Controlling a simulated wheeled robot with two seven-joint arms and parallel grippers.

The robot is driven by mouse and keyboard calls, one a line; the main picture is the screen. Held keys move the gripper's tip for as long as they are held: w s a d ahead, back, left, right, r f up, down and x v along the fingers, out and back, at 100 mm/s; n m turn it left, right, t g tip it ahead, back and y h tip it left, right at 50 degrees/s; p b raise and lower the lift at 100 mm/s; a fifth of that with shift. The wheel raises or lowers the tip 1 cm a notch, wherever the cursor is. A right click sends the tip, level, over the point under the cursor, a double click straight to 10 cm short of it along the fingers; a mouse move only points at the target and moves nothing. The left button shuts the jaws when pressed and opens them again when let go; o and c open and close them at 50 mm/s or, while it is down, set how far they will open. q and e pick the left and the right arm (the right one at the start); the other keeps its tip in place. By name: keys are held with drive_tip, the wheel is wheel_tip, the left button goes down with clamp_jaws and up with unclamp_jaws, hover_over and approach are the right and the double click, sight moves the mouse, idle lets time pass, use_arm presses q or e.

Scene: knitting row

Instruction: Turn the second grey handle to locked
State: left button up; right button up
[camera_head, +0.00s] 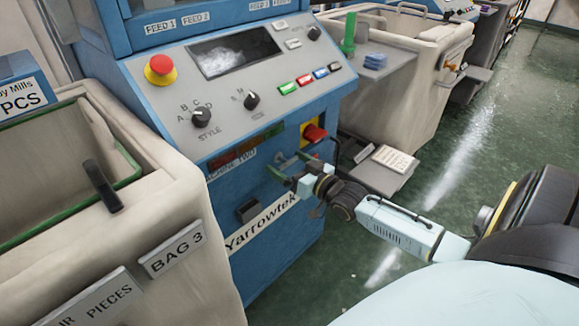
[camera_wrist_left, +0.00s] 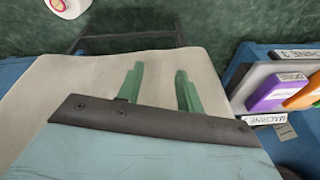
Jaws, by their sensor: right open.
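In the head view my right gripper (camera_head: 285,170) reaches the front of the blue machine (camera_head: 215,180), below its label strip. Its green fingers are apart, around or just in front of a small grey part (camera_head: 291,159) that looks like a handle. The fingers partly hide it, so I cannot tell its setting or whether they touch it. A red knob (camera_head: 314,133) on a yellow plate sits just above right. My left gripper (camera_wrist_left: 160,85) shows only in the left wrist view, with its green fingers apart and nothing between them, over a cream surface.
A cream bin (camera_head: 165,190) labelled BAG 3 stands close on the left. The sloping panel holds a red stop button (camera_head: 160,68), black dials and coloured buttons. A grey shelf with a paper pad (camera_head: 395,158) juts out right of the gripper. Green floor (camera_head: 470,150) is open at right.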

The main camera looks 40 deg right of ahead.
use_arm(q)
drive_tip(key=shift+r, duration=0.1)
use_arm(e)
drive_tip(key=shift+w, duration=0.1)
drive_tip(key=c, duration=0.9)
drive_tip(key=shift+c, duration=0.2)
